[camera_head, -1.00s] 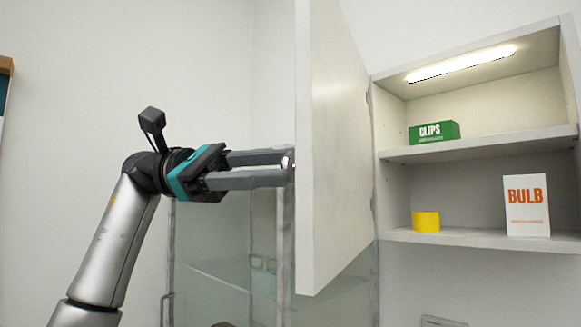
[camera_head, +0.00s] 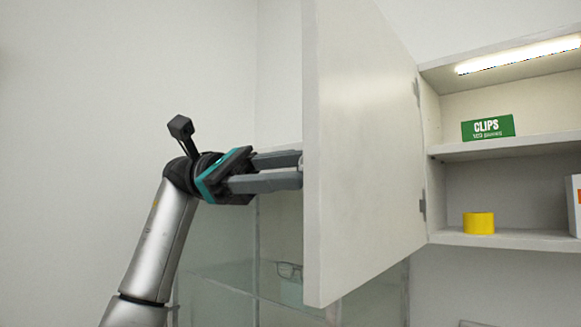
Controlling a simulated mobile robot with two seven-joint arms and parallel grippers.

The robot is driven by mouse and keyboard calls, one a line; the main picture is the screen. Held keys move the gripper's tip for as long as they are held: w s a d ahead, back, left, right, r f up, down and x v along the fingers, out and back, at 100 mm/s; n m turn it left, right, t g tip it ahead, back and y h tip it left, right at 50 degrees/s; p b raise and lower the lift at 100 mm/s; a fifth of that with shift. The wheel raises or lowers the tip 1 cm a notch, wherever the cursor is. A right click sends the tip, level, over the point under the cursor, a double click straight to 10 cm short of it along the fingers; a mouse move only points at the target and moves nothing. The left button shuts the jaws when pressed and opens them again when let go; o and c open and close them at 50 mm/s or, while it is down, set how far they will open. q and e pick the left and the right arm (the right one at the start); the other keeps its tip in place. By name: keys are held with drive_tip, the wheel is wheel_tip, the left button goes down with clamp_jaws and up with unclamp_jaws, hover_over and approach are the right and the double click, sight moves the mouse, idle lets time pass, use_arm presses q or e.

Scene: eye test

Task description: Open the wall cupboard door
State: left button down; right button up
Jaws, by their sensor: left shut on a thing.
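The wall cupboard door (camera_head: 365,150) is a white panel standing wide open, swung out to the left on hinges at the cupboard's left side. The wall cupboard (camera_head: 500,190) behind it shows its lit inside with shelves. My left gripper (camera_head: 300,168) is at the door's outer face, near its free edge, with its fingers pointing right. It is shut on the door's handle, which the fingers and the door edge hide. My right gripper is not in view.
A green CLIPS box (camera_head: 487,128) stands on the upper shelf. A yellow roll (camera_head: 478,223) and a partly cut-off white box (camera_head: 574,205) stand on the lower shelf. A glass cabinet (camera_head: 230,290) stands below and behind my left arm.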

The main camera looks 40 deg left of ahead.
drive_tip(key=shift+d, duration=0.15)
use_arm(q)
drive_tip(key=shift+c, duration=2.2)
unclamp_jaws()
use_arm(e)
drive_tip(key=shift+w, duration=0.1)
